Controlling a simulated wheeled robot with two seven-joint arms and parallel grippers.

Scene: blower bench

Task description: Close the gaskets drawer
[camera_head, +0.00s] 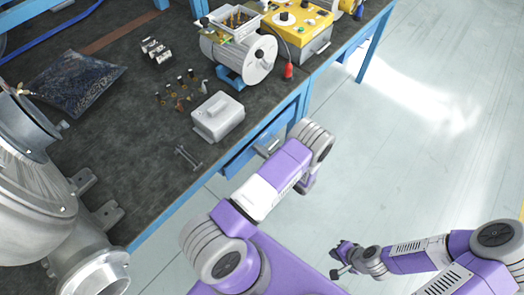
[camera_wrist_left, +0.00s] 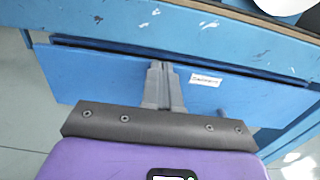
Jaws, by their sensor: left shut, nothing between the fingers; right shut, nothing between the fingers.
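The blue drawer (camera_wrist_left: 105,72) shows in the left wrist view under the bench edge, with a small white label (camera_wrist_left: 205,80) too blurred to read surely. A dark gap runs along its top edge, so it stands somewhat open. In the head view the drawer (camera_head: 238,160) is partly hidden by my left arm. My left gripper (camera_wrist_left: 160,66) is shut and empty, its fingertips at the drawer front near the top edge. I cannot tell whether they touch it. My right gripper (camera_head: 338,262) is shut and empty over the floor, away from the bench.
The bench top (camera_head: 150,190) holds a grey box (camera_head: 217,117), small fittings, a motor (camera_head: 245,60), a yellow control box (camera_head: 300,25) and a bag (camera_head: 75,82). A large metal blower (camera_head: 30,190) stands at the left. The floor at the right is clear.

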